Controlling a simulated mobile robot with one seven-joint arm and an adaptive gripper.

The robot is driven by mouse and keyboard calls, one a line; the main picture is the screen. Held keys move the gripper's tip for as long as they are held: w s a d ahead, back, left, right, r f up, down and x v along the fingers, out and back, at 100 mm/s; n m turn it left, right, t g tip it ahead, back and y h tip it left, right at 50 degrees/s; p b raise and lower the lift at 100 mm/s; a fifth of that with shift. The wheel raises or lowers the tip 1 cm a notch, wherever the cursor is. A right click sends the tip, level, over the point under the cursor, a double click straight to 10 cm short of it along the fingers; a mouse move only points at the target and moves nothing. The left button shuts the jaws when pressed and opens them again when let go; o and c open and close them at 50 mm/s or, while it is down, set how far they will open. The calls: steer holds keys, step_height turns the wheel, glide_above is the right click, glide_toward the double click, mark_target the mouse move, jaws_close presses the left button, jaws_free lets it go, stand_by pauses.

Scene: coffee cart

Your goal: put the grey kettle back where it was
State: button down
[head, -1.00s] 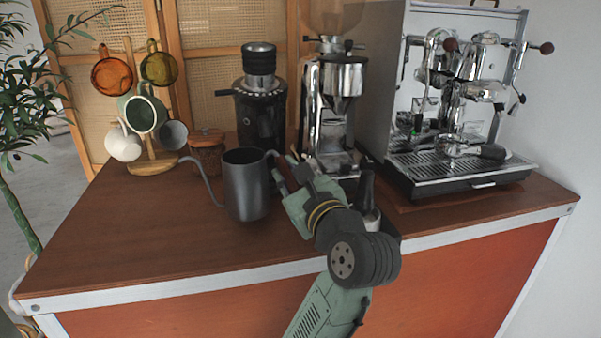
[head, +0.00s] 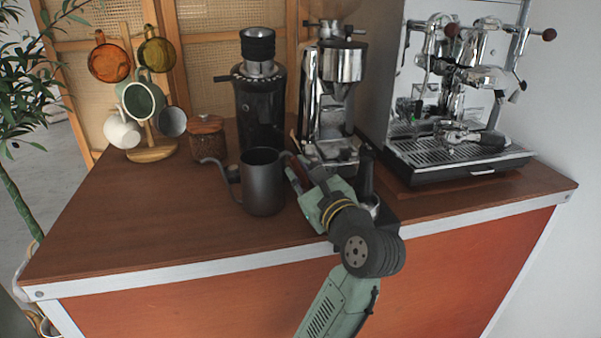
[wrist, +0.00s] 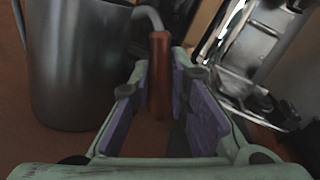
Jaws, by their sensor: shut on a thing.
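The grey kettle (head: 262,184) stands upright at the middle of the wooden counter, its spout pointing left, and it looks to be at or very near the counter top. In the wrist view the kettle body (wrist: 75,65) fills the upper left. My gripper (head: 298,172) is right of the kettle, shut on its reddish-brown handle (wrist: 160,75). In the wrist view the handle stands between the purple finger pads of my gripper (wrist: 165,105). The kettle's far side is hidden.
A lidded brown jar (head: 207,140) and a black grinder (head: 262,110) stand behind the kettle. A chrome grinder (head: 335,95) and an espresso machine (head: 460,100) are to the right. A mug tree (head: 152,153) is at back left. The front left counter (head: 120,230) is clear.

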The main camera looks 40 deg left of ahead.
steer(key=c, duration=1.5)
jaws_free()
steer(key=shift+c, duration=0.2)
steer(key=shift+r, duration=0.1)
steer(key=shift+d, duration=0.1)
steer(key=b+v, duration=0.1)
steer(key=v, duration=0.6)
steer(key=shift+s+d+f+b, duration=0.15)
steer(key=shift+d+f+b, duration=0.1)
steer(key=shift+b, duration=0.9)
steer(key=b, duration=0.2)
steer(key=d+b, duration=0.1)
steer(key=b, duration=0.1)
steer(key=shift+s+d, duration=0.15)
steer(key=shift+s, duration=0.2)
steer(key=shift+r+b+v, duration=0.15)
steer(key=shift+b+v, duration=0.35)
steer(key=shift+v, duration=0.2)
steer(key=shift+r+b+v, duration=0.2)
steer(key=shift+b+v, duration=0.3)
steer(key=shift+v, duration=0.2)
